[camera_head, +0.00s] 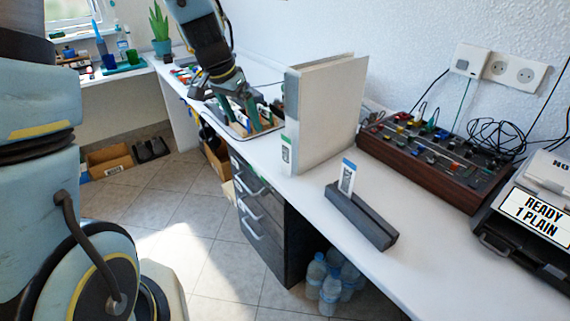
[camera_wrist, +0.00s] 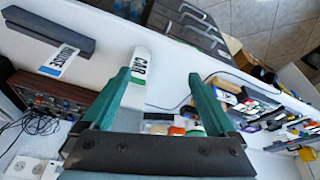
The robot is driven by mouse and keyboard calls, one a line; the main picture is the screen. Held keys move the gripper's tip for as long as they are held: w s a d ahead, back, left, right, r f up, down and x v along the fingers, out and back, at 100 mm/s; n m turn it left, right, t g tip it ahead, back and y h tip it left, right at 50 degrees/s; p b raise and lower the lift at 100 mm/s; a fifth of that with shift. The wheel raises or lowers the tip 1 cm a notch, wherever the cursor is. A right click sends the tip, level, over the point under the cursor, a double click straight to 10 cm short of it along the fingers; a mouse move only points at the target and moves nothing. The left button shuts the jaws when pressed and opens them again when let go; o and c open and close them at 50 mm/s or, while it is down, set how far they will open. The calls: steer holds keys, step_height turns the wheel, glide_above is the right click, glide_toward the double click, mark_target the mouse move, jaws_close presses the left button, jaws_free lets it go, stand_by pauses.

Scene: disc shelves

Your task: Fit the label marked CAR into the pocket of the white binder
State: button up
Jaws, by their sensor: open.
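The white binder (camera_head: 330,115) stands upright on the white desk, spine towards the desk's front edge. The CAR label (camera_head: 287,155), white with a green band at its top, is upright at the lower part of the spine. How deep it sits in the pocket I cannot tell. My gripper (camera_head: 248,124) points down left of the binder, above a tray of items. In the wrist view its green fingers (camera_wrist: 160,76) are spread, with nothing held between them.
A dark slotted block (camera_head: 365,218) holds a blue-banded label (camera_head: 347,177) right of the binder. A wooden-sided control panel (camera_head: 430,155) and a label printer (camera_head: 530,215) stand further right. The tray (camera_head: 262,131) of items lies under my gripper. Desk front between binder and block is clear.

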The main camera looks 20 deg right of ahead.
mark_target(286, 143)
steer(key=d+f+m, duration=0.1)
steer(key=d+f, duration=0.1)
steer(key=d, duration=0.1)
steer(key=d+f+m, duration=0.1)
steer(key=d+f, duration=0.1)
steer(key=d, duration=0.1)
steer(key=d+f+m, duration=0.1)
steer(key=d+f, duration=0.1)
steer(key=d, duration=0.2)
steer(key=shift+h, duration=0.4)
steer(key=shift+p+x, duration=0.55)
steer(key=shift+x, duration=2.55)
steer(key=shift+a, duration=0.1)
jaws_close()
